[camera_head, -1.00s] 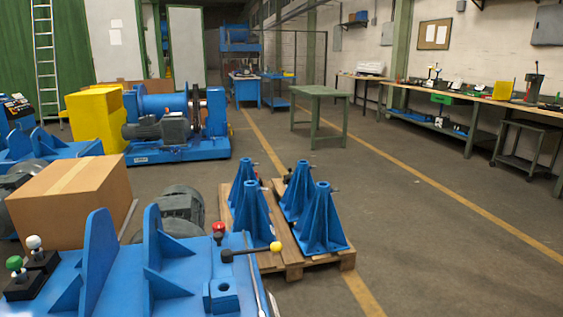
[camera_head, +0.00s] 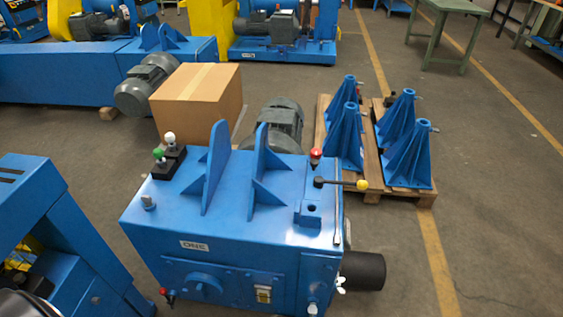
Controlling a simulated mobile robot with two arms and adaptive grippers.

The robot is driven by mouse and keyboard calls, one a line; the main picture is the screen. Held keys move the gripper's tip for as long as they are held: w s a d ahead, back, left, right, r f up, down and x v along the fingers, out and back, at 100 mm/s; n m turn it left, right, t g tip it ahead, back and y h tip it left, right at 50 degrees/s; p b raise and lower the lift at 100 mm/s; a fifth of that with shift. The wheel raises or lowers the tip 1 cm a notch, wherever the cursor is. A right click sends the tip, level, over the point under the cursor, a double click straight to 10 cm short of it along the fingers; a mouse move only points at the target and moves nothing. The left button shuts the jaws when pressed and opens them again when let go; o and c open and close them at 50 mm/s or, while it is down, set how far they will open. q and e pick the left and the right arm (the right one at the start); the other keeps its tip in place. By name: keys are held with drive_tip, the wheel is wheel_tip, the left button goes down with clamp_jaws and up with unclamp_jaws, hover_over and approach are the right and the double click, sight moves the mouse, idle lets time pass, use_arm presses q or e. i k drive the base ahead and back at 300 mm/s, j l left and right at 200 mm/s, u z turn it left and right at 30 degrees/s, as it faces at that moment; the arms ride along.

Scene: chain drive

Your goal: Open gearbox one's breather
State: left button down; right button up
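Gearbox one (camera_head: 262,222) is a blue box in the lower middle, with a plate reading "ONE" (camera_head: 195,246) on its front. On its top are a green-knobbed lever (camera_head: 158,155), a white-knobbed lever (camera_head: 169,138) and two upright blue brackets. A small metal fitting (camera_head: 148,202) stands at the top left edge. On the right are a red-capped fitting (camera_head: 315,157) and a black lever with a yellow knob (camera_head: 362,185). I cannot tell which fitting is the breather, or whether it is open. Neither of my grippers is in view.
A cardboard box (camera_head: 197,98) and a grey motor (camera_head: 277,127) sit behind the gearbox. Blue stands (camera_head: 404,152) are on a pallet (camera_head: 427,199) at the right. A blue frame (camera_head: 40,215) fills the lower left. Floor is clear at the right.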

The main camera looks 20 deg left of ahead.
sight(147, 199)
drive_tip(key=u, duration=1.75)
